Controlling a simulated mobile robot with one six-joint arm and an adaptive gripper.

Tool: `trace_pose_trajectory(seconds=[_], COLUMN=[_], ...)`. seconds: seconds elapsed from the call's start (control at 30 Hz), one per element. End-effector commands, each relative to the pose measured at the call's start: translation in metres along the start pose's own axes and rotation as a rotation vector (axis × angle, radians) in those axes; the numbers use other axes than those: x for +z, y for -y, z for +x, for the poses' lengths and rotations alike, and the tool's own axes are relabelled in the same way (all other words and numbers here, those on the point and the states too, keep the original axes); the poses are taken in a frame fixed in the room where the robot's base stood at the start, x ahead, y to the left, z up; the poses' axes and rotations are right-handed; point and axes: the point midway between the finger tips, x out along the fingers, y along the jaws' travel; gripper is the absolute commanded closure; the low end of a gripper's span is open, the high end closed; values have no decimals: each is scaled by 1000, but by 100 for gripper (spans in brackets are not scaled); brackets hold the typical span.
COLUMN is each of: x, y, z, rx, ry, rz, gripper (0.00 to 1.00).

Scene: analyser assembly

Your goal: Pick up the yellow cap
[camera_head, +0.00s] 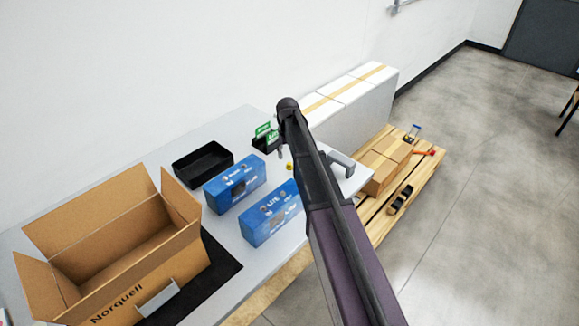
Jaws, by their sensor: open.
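The yellow cap (289,166) is a small bright spot on the grey table (218,290), close to the left edge of my dark arm. It lies beyond the blue boxes and is partly covered by my arm, so its pose is unclear. My arm crosses the picture from the lower right to above the cap.
Two blue boxes (236,184) (270,215), a black tray (201,163), a dark holder with green labels (266,141) and an open cardboard carton (111,245) stand on the table. White boxes (350,103) and a wooden pallet (424,172) with cartons are beyond.

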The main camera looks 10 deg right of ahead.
Motion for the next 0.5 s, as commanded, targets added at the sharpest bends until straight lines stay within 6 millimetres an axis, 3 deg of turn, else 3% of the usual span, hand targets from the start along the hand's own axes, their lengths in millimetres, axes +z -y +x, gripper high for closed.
trace_pose_trajectory(seconds=[0.5], x=[2], y=[-4], z=[27], rx=[0], ry=[0], rz=[1], gripper=[30])
